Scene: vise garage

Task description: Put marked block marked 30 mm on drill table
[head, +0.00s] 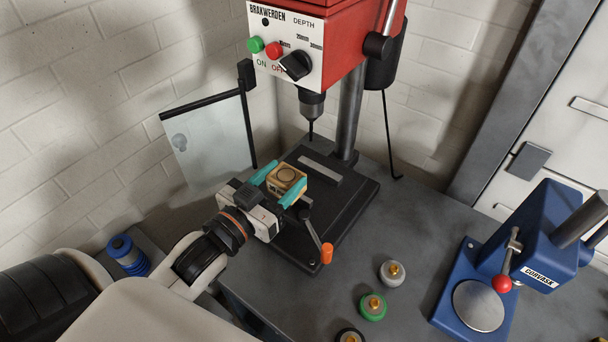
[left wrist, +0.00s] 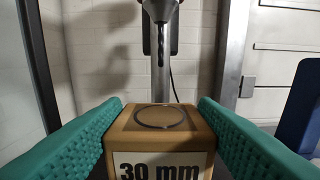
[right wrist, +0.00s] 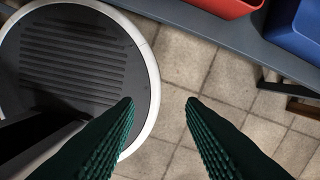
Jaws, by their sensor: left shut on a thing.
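The marked block (head: 287,179) is a tan block with a ring on top. In the left wrist view its front label on the block (left wrist: 160,160) reads 30 mm. My left gripper (head: 280,187) is shut on it, one teal finger on each side, at the near left part of the drill table. The dark drill table (head: 345,200) is under and behind the block; whether the block touches it I cannot tell. The drill bit (head: 311,130) hangs above and behind the block, and shows in the left wrist view (left wrist: 161,42). My right gripper (right wrist: 158,115) is open and empty above the floor.
A clear guard (head: 210,140) stands left of the drill. A lever with an orange knob (head: 327,253) is at the table's front. A blue press (head: 530,240) stands right. Several small round pieces, one green (head: 372,306), lie on the bench (head: 420,240) between.

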